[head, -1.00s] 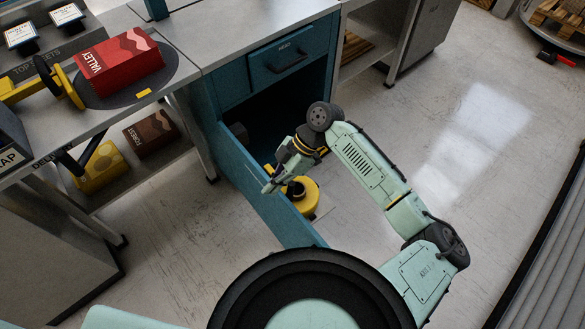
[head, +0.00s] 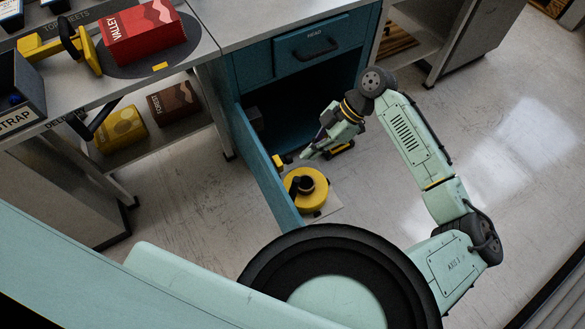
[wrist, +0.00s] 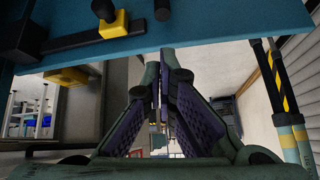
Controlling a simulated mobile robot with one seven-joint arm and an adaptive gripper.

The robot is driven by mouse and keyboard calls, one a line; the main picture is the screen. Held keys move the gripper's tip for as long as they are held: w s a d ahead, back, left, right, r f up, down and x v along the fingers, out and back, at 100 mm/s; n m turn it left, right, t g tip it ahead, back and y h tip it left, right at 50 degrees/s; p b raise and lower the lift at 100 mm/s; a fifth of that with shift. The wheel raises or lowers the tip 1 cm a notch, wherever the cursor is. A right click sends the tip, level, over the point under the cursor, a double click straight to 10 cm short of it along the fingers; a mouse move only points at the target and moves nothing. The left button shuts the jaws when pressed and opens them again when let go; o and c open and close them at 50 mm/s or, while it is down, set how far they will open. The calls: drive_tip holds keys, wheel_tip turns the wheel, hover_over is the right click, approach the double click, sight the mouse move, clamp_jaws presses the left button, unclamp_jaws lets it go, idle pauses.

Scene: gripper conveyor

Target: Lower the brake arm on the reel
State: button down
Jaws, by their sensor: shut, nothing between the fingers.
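The reel (head: 313,195) is a yellow disc with a black hub on a pale base plate on the floor, beside the open teal door. A dark piece lies against its hub; I cannot tell whether this is the brake arm or how it stands. My gripper (head: 306,154) is shut and empty, just above the reel in the head view and apart from the hub. In the wrist view my gripper's fingers (wrist: 161,66) close together with nothing between them. The reel is not clearly identifiable there.
The dark cabinet opening lies behind. A bench with a red box (head: 143,33) is at upper left. Floor is clear to the right.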

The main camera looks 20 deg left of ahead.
drive_tip(key=p+x, duration=0.2)
drive_tip(key=x, duration=0.8)
